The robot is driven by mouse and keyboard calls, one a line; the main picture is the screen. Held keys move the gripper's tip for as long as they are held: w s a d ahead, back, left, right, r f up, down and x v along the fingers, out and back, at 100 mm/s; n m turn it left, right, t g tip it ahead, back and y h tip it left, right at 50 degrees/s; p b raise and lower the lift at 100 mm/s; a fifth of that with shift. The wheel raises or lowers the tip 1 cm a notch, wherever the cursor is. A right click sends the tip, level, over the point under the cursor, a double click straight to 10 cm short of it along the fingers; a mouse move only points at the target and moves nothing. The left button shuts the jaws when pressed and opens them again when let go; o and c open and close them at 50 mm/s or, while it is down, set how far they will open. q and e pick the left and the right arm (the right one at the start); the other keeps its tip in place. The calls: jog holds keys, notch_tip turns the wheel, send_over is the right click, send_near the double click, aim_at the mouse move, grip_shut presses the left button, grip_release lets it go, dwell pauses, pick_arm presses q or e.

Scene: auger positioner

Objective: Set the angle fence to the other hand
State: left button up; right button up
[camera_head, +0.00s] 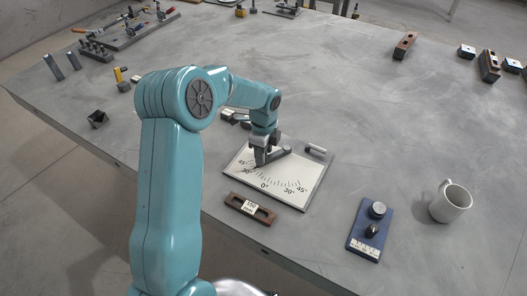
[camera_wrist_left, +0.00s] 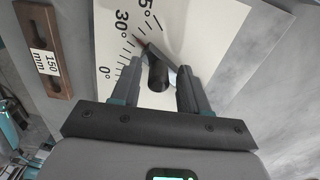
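The angle plate (camera_head: 302,169) is a white board with a degree scale, lying on the grey table. The grey angle fence (camera_head: 279,154) lies across its upper part, partly hidden by my gripper. In the left wrist view its pointed end (camera_wrist_left: 142,43) lies near a 30° mark, which looks like the left-hand 30 in the head view. A dark upright knob (camera_wrist_left: 157,76) stands on it. My left gripper (camera_head: 259,161) is over the fence. In the left wrist view its fingers (camera_wrist_left: 160,72) are apart on either side of the knob, with gaps showing. My right gripper is not in view.
A brown block labelled 150 mm (camera_head: 249,208) lies in front of the plate. A blue base with knobs (camera_head: 367,229) and a white mug (camera_head: 450,203) stand to the right. Tools (camera_head: 125,31) and small blocks lie at the back. The table's middle right is clear.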

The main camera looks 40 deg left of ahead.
pick_arm(q)
jog(key=shift+r, duration=0.1)
notch_tip(320, 180, up, 16)
dwell(0.5)
dwell(0.5)
